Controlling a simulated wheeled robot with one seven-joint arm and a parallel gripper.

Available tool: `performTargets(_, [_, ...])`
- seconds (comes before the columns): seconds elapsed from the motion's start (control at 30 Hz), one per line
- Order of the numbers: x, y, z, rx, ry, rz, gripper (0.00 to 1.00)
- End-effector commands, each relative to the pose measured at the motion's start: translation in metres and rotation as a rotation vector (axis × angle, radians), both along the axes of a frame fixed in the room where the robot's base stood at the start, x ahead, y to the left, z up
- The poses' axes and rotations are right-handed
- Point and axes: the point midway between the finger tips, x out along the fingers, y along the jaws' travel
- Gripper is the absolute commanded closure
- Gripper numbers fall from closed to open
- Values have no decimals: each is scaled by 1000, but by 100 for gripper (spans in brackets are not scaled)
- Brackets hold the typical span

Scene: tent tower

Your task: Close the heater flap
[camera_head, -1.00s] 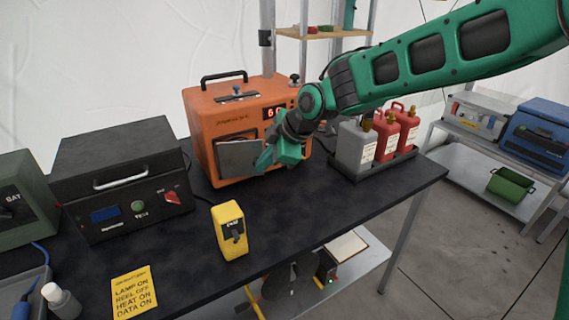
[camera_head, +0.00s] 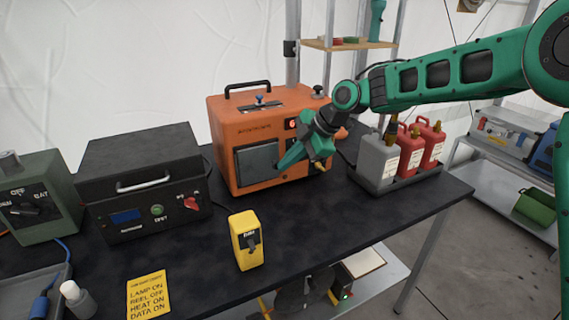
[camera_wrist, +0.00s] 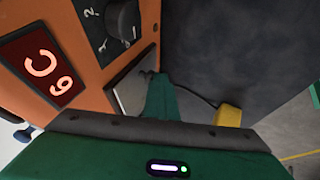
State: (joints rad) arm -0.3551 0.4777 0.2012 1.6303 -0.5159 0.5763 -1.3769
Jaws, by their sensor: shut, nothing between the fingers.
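The orange heater (camera_head: 228,118) stands on the dark table against the tent wall. Its square grey flap (camera_head: 257,163) is on the front face, in a dark frame, and looks flush or nearly flush; a small gap cannot be ruled out. In the wrist view the flap (camera_wrist: 131,88) lies along the heater's orange face. My gripper (camera_head: 281,166) is shut and empty, its tip at the flap's right edge. In the wrist view the gripper's fingers (camera_wrist: 160,88) point along the flap; whether they touch it is unclear. The fingers hide part of the flap's edge.
A black box with a handle (camera_head: 143,185) stands left of the heater. A yellow switch box (camera_head: 246,241) stands in front. Grey and red canisters (camera_head: 378,157) sit in a tray to the right.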

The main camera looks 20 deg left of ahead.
Motion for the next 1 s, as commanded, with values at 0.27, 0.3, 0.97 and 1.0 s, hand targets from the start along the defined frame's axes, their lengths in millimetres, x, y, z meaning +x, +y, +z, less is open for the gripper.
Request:
performTargets(0.27, [0,1,0,2,-1,-2,100])
performTargets(0.3, [0,0,0,2,-1,-2,100])
performTargets(0.97, [-28,-64,58,1,-2,10,100])
performTargets(1.0, [-28,-68,63,1,-2,9,100])
